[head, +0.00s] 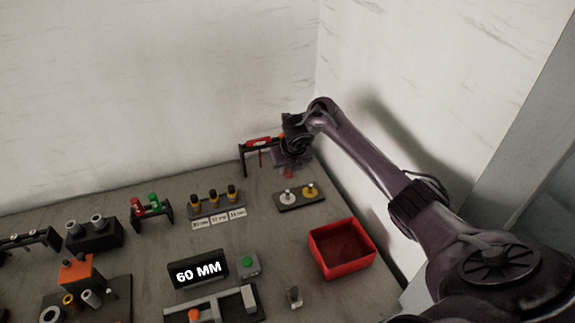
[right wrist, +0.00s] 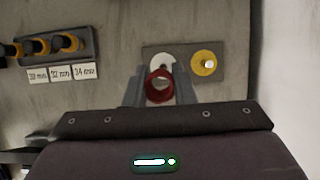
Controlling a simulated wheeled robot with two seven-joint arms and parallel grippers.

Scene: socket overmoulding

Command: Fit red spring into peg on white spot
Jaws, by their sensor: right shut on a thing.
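My right gripper (right wrist: 160,88) is shut on the red spring (right wrist: 159,87), which shows end-on as a red ring between the two fingers in the right wrist view. Behind it is a dark plate (right wrist: 183,72) with a white spot (right wrist: 161,61) and a yellow spot (right wrist: 204,63). The white spot's peg (head: 288,196) stands upright and bare there. My left gripper is not in view.
A rack of yellow-and-black pegs (head: 215,202) with size labels stands left of the plate. A red bin (head: 342,250) is in front. A black stand with a red item (head: 258,142) is behind, close to the gripper. The wall is at the right.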

